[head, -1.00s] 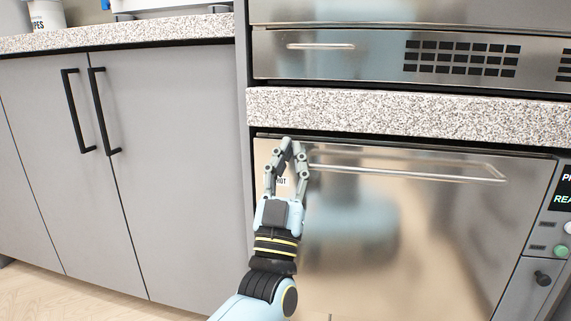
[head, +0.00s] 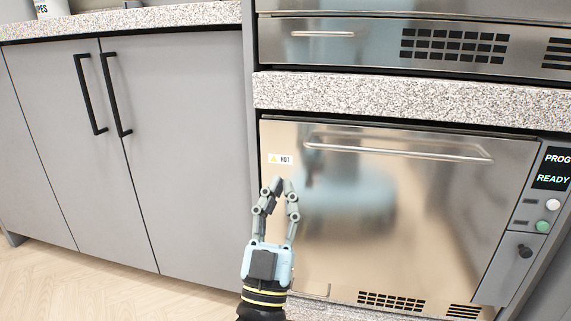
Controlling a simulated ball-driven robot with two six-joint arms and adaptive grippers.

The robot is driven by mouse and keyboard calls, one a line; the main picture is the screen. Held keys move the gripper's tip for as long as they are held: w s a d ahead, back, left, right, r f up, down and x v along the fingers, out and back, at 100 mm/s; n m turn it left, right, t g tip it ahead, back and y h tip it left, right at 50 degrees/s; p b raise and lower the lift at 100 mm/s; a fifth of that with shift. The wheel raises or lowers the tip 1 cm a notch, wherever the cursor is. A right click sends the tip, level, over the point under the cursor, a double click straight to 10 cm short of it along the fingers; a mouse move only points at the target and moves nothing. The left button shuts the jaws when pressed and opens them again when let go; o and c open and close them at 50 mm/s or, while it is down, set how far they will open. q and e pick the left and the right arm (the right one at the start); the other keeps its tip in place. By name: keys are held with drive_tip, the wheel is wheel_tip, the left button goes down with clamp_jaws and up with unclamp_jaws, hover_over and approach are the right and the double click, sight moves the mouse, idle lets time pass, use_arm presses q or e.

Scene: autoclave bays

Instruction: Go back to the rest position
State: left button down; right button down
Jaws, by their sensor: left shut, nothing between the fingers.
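My left gripper (head: 278,184) is shut and empty, its fingertips together and pointing up. It is in front of the lower left part of the steel autoclave door (head: 400,215), below the HOT label (head: 281,159). The door is closed, with a long bar handle (head: 398,153) near its top edge. The gripper is apart from the handle, down and left of it. My right gripper is not in view.
A control panel (head: 548,205) at the right reads PROG and READY, with white and green buttons and a black knob. Grey cupboards (head: 180,160) with black handles stand at the left. A speckled counter ledge (head: 400,100) juts above the door. Wood floor (head: 80,285) shows at lower left.

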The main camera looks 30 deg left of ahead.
use_arm(q)
drive_tip(key=shift+v, duration=0.75)
